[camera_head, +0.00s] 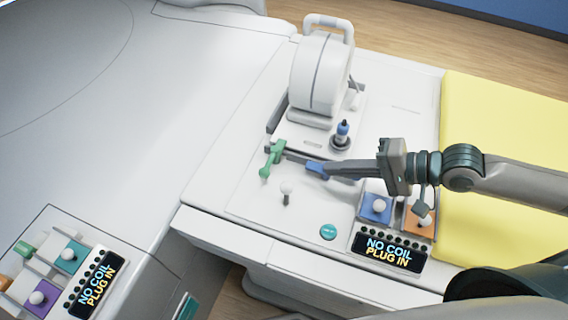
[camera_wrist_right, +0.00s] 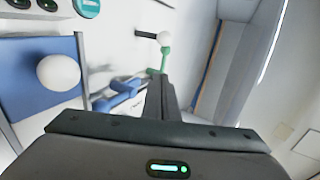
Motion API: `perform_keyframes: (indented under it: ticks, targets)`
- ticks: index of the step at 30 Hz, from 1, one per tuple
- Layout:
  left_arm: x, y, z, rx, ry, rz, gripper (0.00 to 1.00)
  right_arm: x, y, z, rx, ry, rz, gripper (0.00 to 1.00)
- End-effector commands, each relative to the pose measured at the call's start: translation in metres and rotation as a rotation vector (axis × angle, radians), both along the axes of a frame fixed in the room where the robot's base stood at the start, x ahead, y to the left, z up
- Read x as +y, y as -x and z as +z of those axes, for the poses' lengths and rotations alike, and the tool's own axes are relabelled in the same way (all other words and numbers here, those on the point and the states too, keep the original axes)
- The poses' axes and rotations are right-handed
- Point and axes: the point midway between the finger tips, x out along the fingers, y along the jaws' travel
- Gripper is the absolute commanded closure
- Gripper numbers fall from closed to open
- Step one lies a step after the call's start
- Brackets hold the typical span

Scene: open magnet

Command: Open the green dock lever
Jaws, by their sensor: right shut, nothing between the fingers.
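The green dock lever (camera_head: 272,158) stands at the left edge of the white dock, its handle toward the front. In the right wrist view the green lever (camera_wrist_right: 162,62) shows just beyond my fingertips. My right gripper (camera_head: 328,168) comes in from the right, low over the dock, shut and empty. Its fingers (camera_wrist_right: 158,84) point toward the green lever; whether they touch anything I cannot tell. A blue lever (camera_head: 317,170) lies close beside the fingertips, and it also shows left of the fingers in the wrist view (camera_wrist_right: 118,100). My left gripper is not in view.
A white round coil (camera_head: 320,75) stands behind the levers. A blue-topped plug (camera_head: 342,132) is beside it. A white-knobbed post (camera_head: 286,190) stands in front of the green lever. Blue (camera_head: 376,207) and orange (camera_head: 420,217) knobbed blocks and a display (camera_head: 388,252) are at the front right.

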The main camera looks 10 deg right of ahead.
Motion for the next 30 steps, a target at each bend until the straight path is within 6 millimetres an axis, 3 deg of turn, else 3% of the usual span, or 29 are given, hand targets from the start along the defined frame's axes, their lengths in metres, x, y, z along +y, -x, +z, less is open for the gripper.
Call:
perform_keyframes:
  ticks: [13,30]
  targets:
    - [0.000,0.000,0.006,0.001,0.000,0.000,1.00,0.012,-0.008,-0.007,0.000,-0.002,0.000,1.00]
    - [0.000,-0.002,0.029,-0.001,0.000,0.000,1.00,0.063,-0.043,-0.037,-0.001,-0.002,0.000,1.00]
